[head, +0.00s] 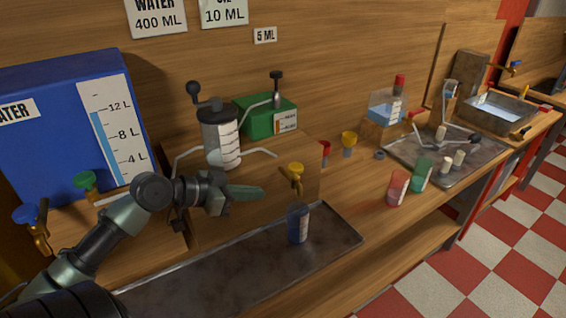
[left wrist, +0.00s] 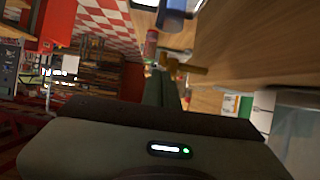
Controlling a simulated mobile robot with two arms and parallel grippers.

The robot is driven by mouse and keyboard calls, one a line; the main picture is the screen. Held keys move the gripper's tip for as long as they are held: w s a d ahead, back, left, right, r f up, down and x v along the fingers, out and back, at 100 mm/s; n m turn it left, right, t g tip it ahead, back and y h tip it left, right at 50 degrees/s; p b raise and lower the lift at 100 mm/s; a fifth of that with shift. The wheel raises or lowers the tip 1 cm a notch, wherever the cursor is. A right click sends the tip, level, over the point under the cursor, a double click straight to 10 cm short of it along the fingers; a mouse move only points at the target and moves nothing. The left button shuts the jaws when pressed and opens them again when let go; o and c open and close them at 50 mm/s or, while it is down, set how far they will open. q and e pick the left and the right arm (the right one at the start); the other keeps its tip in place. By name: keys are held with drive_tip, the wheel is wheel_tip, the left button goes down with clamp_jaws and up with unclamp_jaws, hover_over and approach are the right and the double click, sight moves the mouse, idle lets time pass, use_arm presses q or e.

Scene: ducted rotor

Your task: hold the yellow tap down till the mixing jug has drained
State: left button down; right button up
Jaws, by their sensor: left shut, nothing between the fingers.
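The yellow tap (head: 295,170) sticks out from the front of the wooden box, right of the mixing jug. The jug (head: 220,138) is clear with a white scale and stands on the box; I cannot tell its level. A blue cup (head: 298,224) stands upright in the metal tray below the tap. My left gripper (head: 258,193) is shut and empty, pointing right, left of the tap and apart from it in the head view. In the left wrist view its fingers (left wrist: 162,85) reach towards a brass-yellow piece (left wrist: 192,68), likely the tap. My right gripper is not in view.
A big blue water tank (head: 60,120) with green and blue taps stands at left. A green tank (head: 255,118) is behind the jug. Red and green cups (head: 398,186) stand right, near a metal tray (head: 400,150). The long front tray (head: 220,285) is otherwise bare.

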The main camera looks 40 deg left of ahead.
use_arm(q)
wheel_tip(320, 180, up, 9)
drive_tip(key=w+a+t, duration=0.2)
drive_tip(key=shift+a+r+h, duration=0.15)
drive_tip(key=shift+a+h, duration=0.15)
drive_tip(key=shift+a, duration=0.05)
drive_tip(key=shift+w, duration=0.1)
drive_tip(key=p, duration=0.4)
hover_over(296, 168)
drive_tip(key=s+a, duration=0.2)
wheel_tip(296, 168, down, 2)
drive_tip(key=shift+s+a+f+p, duration=0.1)
drive_tip(key=shift+s+f+p, duration=0.1)
drive_tip(key=shift+f, duration=0.95)
drive_tip(key=shift+s+a+f+p, duration=0.1)
drive_tip(key=shift+f+p, duration=0.05)
drive_tip(key=shift+f, duration=1)
drive_tip(key=shift+w, duration=0.1)
